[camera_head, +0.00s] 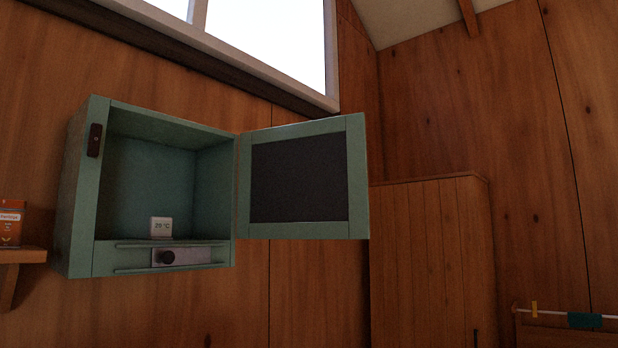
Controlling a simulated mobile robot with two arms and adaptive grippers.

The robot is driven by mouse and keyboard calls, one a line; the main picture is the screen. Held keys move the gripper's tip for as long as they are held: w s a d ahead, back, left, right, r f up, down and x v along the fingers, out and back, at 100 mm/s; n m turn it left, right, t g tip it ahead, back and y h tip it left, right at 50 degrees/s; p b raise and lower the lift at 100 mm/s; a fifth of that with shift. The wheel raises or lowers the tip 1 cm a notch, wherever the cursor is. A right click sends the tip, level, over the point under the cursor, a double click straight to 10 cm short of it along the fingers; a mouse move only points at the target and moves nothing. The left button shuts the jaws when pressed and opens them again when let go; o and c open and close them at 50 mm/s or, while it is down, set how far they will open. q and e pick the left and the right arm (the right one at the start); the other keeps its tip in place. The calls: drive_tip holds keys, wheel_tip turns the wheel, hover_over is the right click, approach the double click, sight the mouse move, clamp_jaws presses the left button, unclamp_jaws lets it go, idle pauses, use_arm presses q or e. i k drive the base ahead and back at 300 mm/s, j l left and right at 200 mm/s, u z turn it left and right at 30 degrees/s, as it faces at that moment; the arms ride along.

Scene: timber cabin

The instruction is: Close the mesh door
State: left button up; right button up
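A green wall cabinet (79,190) hangs on the timber wall at the left of the head view. Its door (355,180), a green frame around a dark mesh panel (297,178), stands wide open. The door joins the cabinet's right front edge and reaches out to the right. A small dark catch (95,140) is on the cabinet's left front post. Neither of my grippers is in view.
An orange box (11,222) stands on a small wooden shelf (22,256) left of the cabinet. A tall plank cupboard (430,265) stands to the right, behind the door. A rail with a teal cloth (584,320) is at the lower right. A window is above.

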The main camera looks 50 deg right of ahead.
sight(307, 180)
drive_tip(key=l+u, duration=0.15)
drive_tip(key=u, duration=0.25)
drive_tip(key=l+u, duration=0.15)
drive_tip(key=u, duration=0.2)
drive_tip(key=l+u, duration=0.1)
drive_tip(key=u, duration=0.3)
drive_tip(key=k+l, duration=0.1)
drive_tip(key=l, duration=0.75)
drive_tip(key=k+l, duration=0.1)
drive_tip(key=l, duration=0.75)
drive_tip(key=k+l, duration=0.1)
drive_tip(key=l, duration=0.75)
drive_tip(key=k+l, duration=0.1)
drive_tip(key=l, duration=0.75)
drive_tip(key=k+l, duration=0.1)
drive_tip(key=l, duration=0.75)
